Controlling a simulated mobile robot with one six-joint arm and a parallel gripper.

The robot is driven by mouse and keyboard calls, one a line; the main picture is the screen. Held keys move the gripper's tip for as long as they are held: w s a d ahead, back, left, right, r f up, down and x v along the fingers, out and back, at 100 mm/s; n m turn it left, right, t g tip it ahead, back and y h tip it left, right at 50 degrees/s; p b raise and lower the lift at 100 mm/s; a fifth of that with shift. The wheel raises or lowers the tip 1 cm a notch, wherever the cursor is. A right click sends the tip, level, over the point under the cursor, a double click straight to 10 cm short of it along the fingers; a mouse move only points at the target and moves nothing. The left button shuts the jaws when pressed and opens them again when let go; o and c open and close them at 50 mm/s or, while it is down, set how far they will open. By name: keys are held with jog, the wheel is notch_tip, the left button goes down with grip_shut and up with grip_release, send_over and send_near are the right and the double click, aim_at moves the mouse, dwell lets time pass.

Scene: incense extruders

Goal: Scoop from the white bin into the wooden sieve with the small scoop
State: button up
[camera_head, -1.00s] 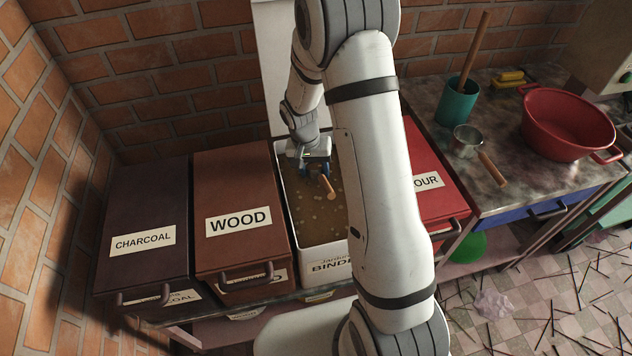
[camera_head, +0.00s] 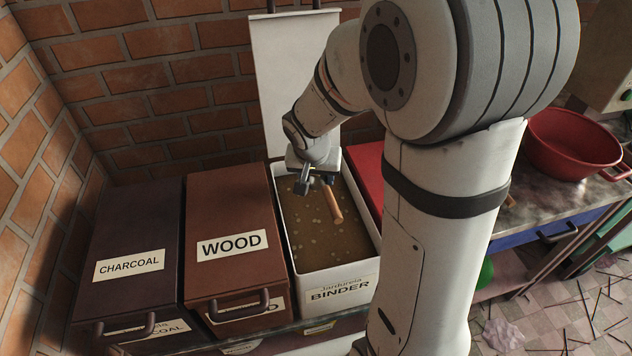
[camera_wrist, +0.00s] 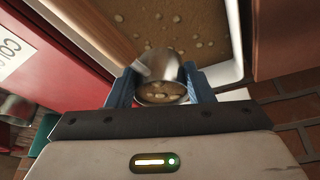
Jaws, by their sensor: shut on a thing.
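The white bin (camera_head: 316,284), labelled BINDER, stands open with its lid raised. It holds brown powder with pale lumps. My gripper (camera_head: 317,181) is over the back part of this bin, shut on the small scoop, whose wooden handle (camera_head: 333,207) points toward the front. In the wrist view the scoop's metal cup (camera_wrist: 163,72) sits between the blue fingers (camera_wrist: 160,88), with some pale lumps visible in it. The powder (camera_wrist: 185,28) lies beyond it. I cannot tell whether the scoop touches the powder. The wooden sieve is not seen in these frames.
The brown WOOD bin (camera_head: 235,195) and dark CHARCOAL bin (camera_head: 130,225) stand closed to the left. A red bin (camera_head: 368,175) is close on the right, partly behind my arm. A red basin (camera_head: 572,145) sits on the counter. A brick wall is behind.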

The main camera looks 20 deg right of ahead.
aim_at(329, 196)
jog(key=shift+t, duration=0.3)
jog(key=shift+s+r, duration=0.8)
jog(key=shift+s, duration=0.65)
jog(key=shift+s+r, duration=0.75)
jog(key=shift+s, duration=0.75)
jog(key=shift+s+r, duration=0.8)
jog(key=shift+s, duration=0.65)
jog(key=shift+r, duration=0.1)
